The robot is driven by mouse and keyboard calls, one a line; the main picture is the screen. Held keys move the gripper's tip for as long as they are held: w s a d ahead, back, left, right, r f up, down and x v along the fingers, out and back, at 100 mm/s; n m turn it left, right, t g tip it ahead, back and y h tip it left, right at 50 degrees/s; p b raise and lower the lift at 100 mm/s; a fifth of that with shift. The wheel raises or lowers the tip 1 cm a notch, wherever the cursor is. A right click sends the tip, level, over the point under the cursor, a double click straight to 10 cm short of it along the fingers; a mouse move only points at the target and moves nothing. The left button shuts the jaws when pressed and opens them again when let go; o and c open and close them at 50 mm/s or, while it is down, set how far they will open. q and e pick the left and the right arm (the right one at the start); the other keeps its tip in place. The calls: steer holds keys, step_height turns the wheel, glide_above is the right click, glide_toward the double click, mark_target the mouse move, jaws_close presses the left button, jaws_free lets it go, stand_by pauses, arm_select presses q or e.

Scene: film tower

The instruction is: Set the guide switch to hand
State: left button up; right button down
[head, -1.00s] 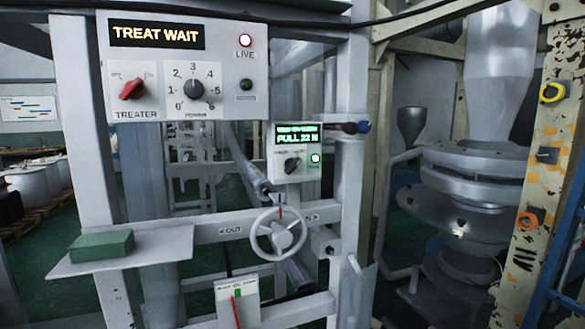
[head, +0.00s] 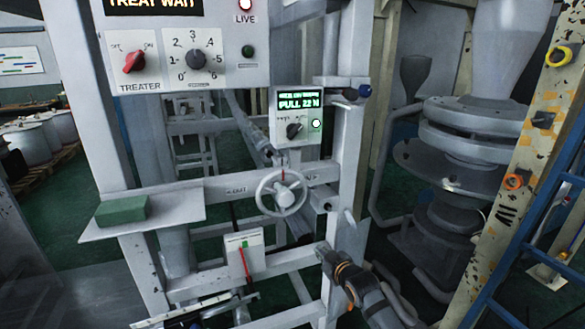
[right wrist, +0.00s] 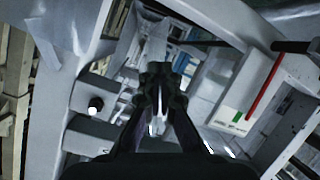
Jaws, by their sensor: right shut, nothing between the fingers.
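A small panel (head: 297,115) with a green "PULL 22 N" display carries a dark rotary switch (head: 294,130); its lettering is too small to read surely as the guide switch. A lit lamp (head: 316,123) sits beside the knob. My right gripper (head: 327,256) is low in the head view, below and right of the handwheel, well below that panel. In the right wrist view its fingers (right wrist: 160,85) are together and empty. My left gripper is not clearly visible.
The handwheel (head: 282,192) sits on the crossbar below the panel. A white box (head: 243,254) with a red lever stands left of my right gripper. The treater panel (head: 185,55) is upper left. A shelf (head: 180,206) carries a green block (head: 122,210).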

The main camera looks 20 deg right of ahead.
steer(key=s+a+r+n+t+y, duration=0.1)
steer(key=s+a+r+n+t, duration=0.1)
steer(key=r, duration=1)
steer(key=s+a+r+n+t+y+p, duration=0.1)
steer(key=a+r, duration=0.3)
steer(key=r, duration=0.9)
steer(key=s+a+r+n+t+y+p, duration=0.1)
steer(key=s+a+r+n+t+y, duration=0.2)
steer(key=r, duration=1)
steer(key=shift+s+n, duration=0.5)
steer(key=shift+n, duration=0.1)
steer(key=shift+r+p, duration=0.15)
steer(key=shift+p, duration=0.15)
